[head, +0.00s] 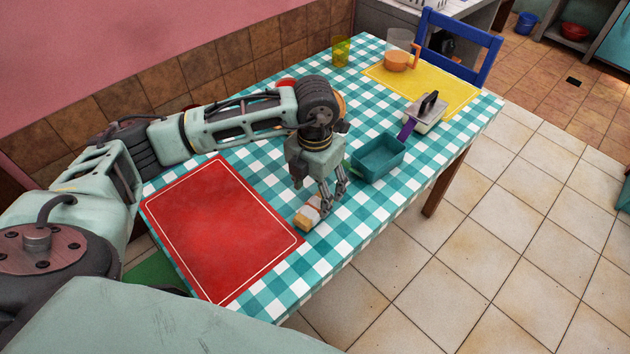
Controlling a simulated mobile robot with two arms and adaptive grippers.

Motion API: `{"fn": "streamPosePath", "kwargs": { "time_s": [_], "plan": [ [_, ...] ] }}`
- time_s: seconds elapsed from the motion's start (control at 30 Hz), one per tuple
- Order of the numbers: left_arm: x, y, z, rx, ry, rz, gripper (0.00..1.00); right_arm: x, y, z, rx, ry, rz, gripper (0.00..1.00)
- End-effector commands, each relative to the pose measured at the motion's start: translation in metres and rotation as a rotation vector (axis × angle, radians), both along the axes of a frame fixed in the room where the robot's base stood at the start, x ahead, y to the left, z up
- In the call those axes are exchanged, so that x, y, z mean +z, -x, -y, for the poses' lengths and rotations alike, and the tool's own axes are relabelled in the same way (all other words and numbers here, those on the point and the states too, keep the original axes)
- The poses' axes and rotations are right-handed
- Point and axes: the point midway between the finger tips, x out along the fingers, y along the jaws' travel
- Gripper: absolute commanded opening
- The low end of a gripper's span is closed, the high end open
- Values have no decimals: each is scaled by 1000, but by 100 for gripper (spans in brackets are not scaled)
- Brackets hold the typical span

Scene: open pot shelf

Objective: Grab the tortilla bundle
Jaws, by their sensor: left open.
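The tortilla bundle (303,219) is a small tan and white block. It lies on the checkered tablecloth at the right edge of the red mat. My left gripper (322,205) points down right over the bundle, with its fingers spread open at the bundle's right end. I cannot tell whether the fingers touch it. The fingers hide part of the bundle's right end. My right gripper is not in view.
A teal tray (378,163) stands just right of the gripper. The red placemat (215,230) is bare. A yellow mat (450,85), a tortilla press (428,112), a clear pitcher (397,58) and a yellow glass (341,52) are farther back. A blue chair (475,65) stands behind the table.

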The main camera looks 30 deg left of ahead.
Motion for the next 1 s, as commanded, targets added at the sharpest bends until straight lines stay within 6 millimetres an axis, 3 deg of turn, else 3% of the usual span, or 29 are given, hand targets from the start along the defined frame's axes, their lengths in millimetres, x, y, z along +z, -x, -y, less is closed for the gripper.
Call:
{"fn": "streamPosePath", "kwargs": {
  "time_s": [0.17, 0.4, 0.5, 0.7, 0.83, 0.93, 1.0],
  "plan": [
    [-16, 1, 0, -1, 1, -3, 62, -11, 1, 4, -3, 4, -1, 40],
    [-37, 1, -1, -1, 2, -2, 62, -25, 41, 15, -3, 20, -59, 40],
    [-53, 2, -3, 0, 1, -4, 62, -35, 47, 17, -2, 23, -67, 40],
    [-79, 1, -4, 0, 2, -1, 62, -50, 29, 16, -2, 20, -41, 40],
    [-79, 1, -4, -1, 2, 0, 62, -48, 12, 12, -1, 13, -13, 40],
    [-78, 1, -4, -1, 2, 0, 62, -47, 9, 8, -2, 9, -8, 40],
    [-78, 1, -4, -1, 2, 0, 57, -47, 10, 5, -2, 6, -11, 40]
  ]
}}
